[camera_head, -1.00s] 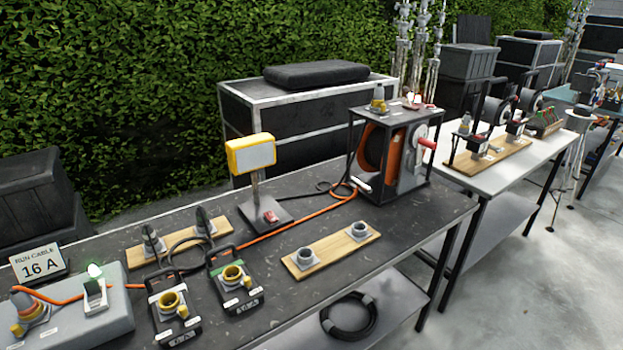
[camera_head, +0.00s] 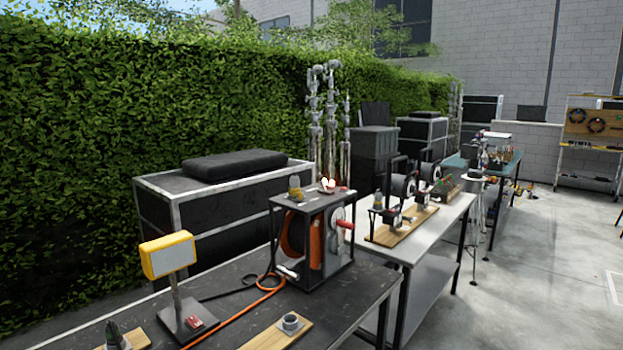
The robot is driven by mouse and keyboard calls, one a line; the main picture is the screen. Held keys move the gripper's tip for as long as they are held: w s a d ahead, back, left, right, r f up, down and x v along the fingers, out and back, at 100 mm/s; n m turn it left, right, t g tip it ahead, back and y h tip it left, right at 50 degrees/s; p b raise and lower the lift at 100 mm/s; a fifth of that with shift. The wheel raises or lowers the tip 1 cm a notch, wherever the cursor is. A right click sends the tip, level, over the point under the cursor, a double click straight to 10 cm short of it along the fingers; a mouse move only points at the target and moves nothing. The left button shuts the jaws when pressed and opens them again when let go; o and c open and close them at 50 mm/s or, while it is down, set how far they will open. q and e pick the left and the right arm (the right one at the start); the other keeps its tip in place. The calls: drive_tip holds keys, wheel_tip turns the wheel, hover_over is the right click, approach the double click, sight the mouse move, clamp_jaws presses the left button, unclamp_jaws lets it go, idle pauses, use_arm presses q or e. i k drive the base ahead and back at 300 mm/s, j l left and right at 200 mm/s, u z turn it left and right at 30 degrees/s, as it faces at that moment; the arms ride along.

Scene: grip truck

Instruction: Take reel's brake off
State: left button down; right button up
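The cable reel (camera_head: 298,236) sits in a dark frame at the far right end of the black table (camera_head: 240,322). Orange cable is wound on it, and an orange cable (camera_head: 240,312) runs from it along the table to the left. A red handle (camera_head: 345,224) sticks out on the reel's right side. A light-coloured lever (camera_head: 287,271) shows low on the frame's left front; I cannot tell if it is the brake. A grey and yellow connector (camera_head: 295,188) and a small lit lamp (camera_head: 324,183) are on top of the frame. Neither gripper is in view.
A yellow work lamp (camera_head: 168,256) stands on the table left of the reel. A wooden board with a socket (camera_head: 291,323) lies in front. A white table (camera_head: 412,240) with more reels stands behind right. Open concrete floor (camera_head: 545,270) is at the right.

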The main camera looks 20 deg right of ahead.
sight(319, 177)
drive_tip(key=l+u, duration=0.1)
drive_tip(key=u, duration=0.3)
drive_tip(key=l+u, duration=0.15)
drive_tip(key=u, duration=0.2)
drive_tip(key=l+u, duration=0.1)
drive_tip(key=u, duration=0.3)
drive_tip(key=l+u, duration=0.15)
drive_tip(key=u, duration=0.2)
drive_tip(key=l+u, duration=0.25)
drive_tip(key=k+l+u, duration=0.25)
drive_tip(key=l, duration=0.15)
drive_tip(key=l+u, duration=0.25)
drive_tip(key=k+l+u, duration=0.2)
drive_tip(key=l, duration=0.3)
drive_tip(key=k+l+u, duration=0.2)
drive_tip(key=k+l, duration=0.2)
drive_tip(key=k+l+u, duration=0.1)
drive_tip(key=k+l, duration=0.25)
drive_tip(key=l, duration=0.15)
drive_tip(key=k+l+u, duration=0.1)
drive_tip(key=k+l, duration=0.25)
drive_tip(key=l, duration=0.1)
